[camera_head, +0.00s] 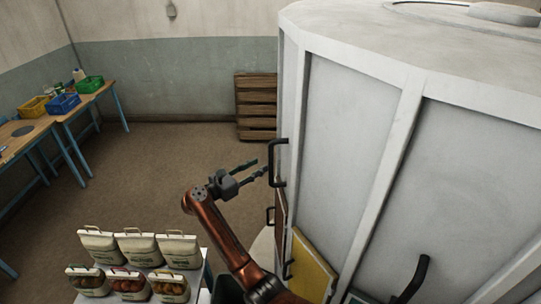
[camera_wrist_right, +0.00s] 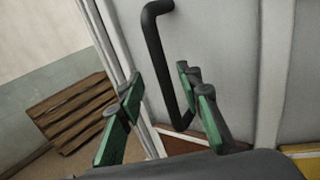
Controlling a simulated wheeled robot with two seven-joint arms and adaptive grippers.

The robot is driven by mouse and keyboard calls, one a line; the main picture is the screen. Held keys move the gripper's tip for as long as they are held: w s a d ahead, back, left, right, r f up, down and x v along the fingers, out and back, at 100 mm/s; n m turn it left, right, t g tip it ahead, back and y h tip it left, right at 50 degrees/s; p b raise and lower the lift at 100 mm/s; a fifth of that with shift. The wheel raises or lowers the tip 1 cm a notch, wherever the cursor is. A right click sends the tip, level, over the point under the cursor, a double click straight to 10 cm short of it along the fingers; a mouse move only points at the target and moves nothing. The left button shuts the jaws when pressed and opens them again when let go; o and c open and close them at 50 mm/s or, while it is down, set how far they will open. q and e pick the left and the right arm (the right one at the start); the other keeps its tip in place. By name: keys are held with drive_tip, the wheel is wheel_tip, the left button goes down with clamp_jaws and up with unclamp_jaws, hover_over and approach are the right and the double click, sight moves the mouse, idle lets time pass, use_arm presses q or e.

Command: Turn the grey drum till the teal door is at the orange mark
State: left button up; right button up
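The grey drum (camera_head: 345,120) fills the right of the head view, with pale panels, white ribs and black bar handles. A yellow door (camera_head: 312,268) is low on it. A small greenish sliver (camera_head: 354,298) shows at the bottom edge; I cannot tell if it is the teal door. I see no orange mark. My right gripper (camera_head: 256,170) is open beside a black handle (camera_head: 280,163) on the drum's left side. In the wrist view, the handle (camera_wrist_right: 165,65) stands ahead between the spread green fingers (camera_wrist_right: 160,108); nothing is gripped. My left gripper is out of view.
A white stand with several filled sacks (camera_head: 140,248) is at the bottom left, close to my right arm. A wooden slatted stack (camera_head: 256,105) stands by the back wall. Blue-legged tables with crates (camera_head: 62,104) are at the left. The floor between is clear.

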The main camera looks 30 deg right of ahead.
sight(269, 160)
drive_tip(key=p+x, duration=0.2)
drive_tip(key=x, duration=0.4)
drive_tip(key=shift+d+p, duration=0.2)
drive_tip(key=shift+p, duration=0.15)
drive_tip(key=shift+w+d, duration=0.15)
drive_tip(key=shift+d, duration=0.3)
drive_tip(key=shift+f, duration=0.1)
drive_tip(key=shift+c, duration=0.7)
clamp_jaws()
